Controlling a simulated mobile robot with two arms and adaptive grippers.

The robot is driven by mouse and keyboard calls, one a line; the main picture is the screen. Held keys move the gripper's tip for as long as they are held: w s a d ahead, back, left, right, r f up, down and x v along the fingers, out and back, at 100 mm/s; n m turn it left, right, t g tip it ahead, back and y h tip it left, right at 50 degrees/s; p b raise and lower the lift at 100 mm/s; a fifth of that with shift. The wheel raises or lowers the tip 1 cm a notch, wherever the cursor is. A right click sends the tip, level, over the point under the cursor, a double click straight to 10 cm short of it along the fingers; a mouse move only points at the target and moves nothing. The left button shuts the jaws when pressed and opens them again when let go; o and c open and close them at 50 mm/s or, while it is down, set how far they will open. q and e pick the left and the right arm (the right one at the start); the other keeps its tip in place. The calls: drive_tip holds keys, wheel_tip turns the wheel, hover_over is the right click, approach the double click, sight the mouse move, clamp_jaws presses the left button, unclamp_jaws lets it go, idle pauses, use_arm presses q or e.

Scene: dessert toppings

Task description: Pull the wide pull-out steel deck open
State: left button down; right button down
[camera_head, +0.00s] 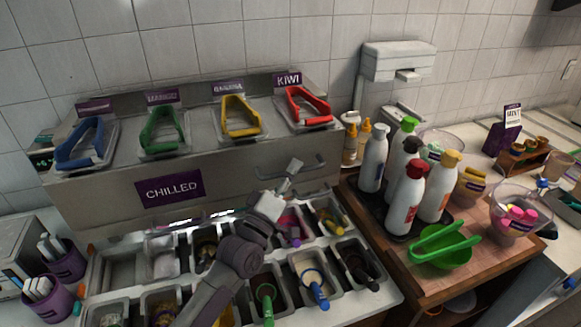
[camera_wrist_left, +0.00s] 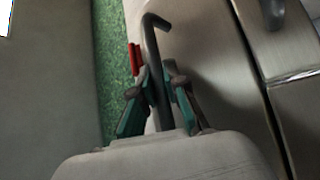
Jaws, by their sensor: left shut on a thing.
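The grey steel front with the CHILLED sign (camera_head: 240,195) stands behind the topping pans. A dark bar handle (camera_head: 318,163) sticks out at its right part. My left gripper (camera_head: 292,172) is at the left part of this handle, small and hard to make out in the head view. In the left wrist view, my left gripper (camera_wrist_left: 158,100) has its teal fingers shut on a dark bent bar (camera_wrist_left: 153,42). Brushed steel panels (camera_wrist_left: 215,70) with a seam lie to the right of it. My right gripper is not in view.
Topping pans (camera_head: 125,267) with scoops lie below my left arm. Coloured tongs (camera_head: 240,118) rest on top of the steel unit. Sauce bottles (camera_head: 405,198) and a green bowl with tongs (camera_head: 445,243) stand on a wooden board at right. Purple cups (camera_head: 66,264) are at left.

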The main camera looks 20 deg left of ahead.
use_arm(q)
drive_tip(key=shift+s, duration=0.15)
drive_tip(key=c, duration=1.5)
unclamp_jaws()
drive_tip(key=shift+o, duration=0.2)
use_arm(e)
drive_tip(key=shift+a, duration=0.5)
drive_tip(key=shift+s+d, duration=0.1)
use_arm(q)
drive_tip(key=v, duration=1.2)
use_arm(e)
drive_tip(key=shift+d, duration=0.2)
use_arm(q)
drive_tip(key=shift+d, duration=0.1)
